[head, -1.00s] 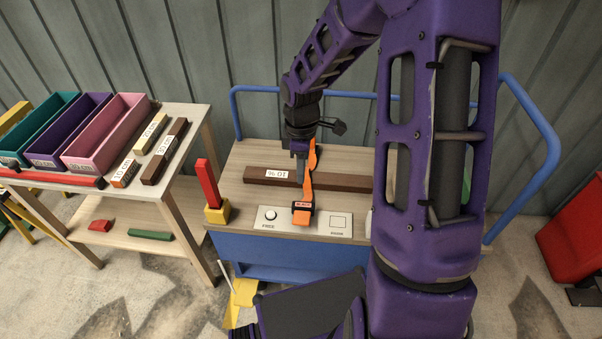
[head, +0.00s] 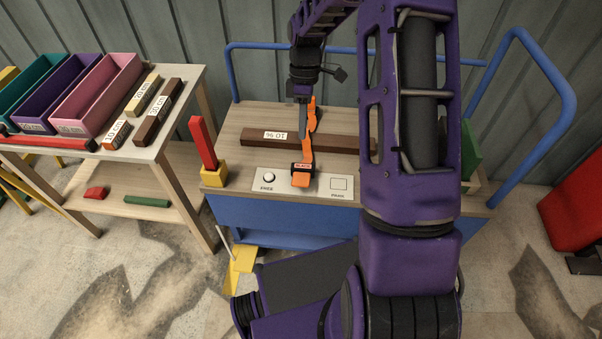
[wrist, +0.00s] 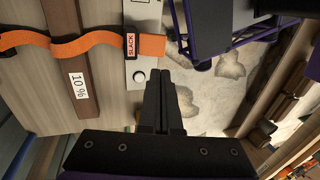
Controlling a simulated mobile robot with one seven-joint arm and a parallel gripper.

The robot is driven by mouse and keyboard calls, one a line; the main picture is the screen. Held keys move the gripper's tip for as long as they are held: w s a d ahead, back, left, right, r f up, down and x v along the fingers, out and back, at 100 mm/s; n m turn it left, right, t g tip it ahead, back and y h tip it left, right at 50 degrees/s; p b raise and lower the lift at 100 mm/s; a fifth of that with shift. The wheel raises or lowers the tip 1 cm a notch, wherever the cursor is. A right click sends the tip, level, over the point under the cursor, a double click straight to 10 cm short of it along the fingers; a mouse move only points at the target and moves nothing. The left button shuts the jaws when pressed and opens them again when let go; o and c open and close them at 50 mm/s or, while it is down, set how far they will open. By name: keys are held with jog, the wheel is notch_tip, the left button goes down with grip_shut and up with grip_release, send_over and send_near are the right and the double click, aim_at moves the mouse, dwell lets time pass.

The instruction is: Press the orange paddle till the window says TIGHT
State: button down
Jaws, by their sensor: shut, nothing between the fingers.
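The orange paddle (head: 302,181) sticks out at the front end of an orange strap (head: 307,145). The strap runs over a dark brown bar labelled 10 % (head: 340,143) on the cart top. The small window (head: 302,167) beside the paddle reads SLACK. In the wrist view the window (wrist: 131,45) reads SLACK too, and the paddle (wrist: 152,45) lies to its right. My gripper (head: 302,134) points down above the cart, near the strap and behind the window. In the wrist view my gripper (wrist: 155,74) has its fingers together and empty, apart from the paddle.
A red post in a yellow block (head: 214,177) stands at the cart's left. Blue rails (head: 560,100) edge the cart. A table with bins (head: 98,95) is left.

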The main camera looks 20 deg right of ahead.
aim_at(300, 183)
jog(key=b+x, duration=0.2)
jog(key=x, duration=1.2)
jog(key=shift+s+a+f, duration=0.35)
jog(key=shift+s+f, duration=0.35)
jog(key=shift+f, duration=0.1)
jog(key=shift+r+p, duration=0.35)
jog(key=shift+r, duration=0.45)
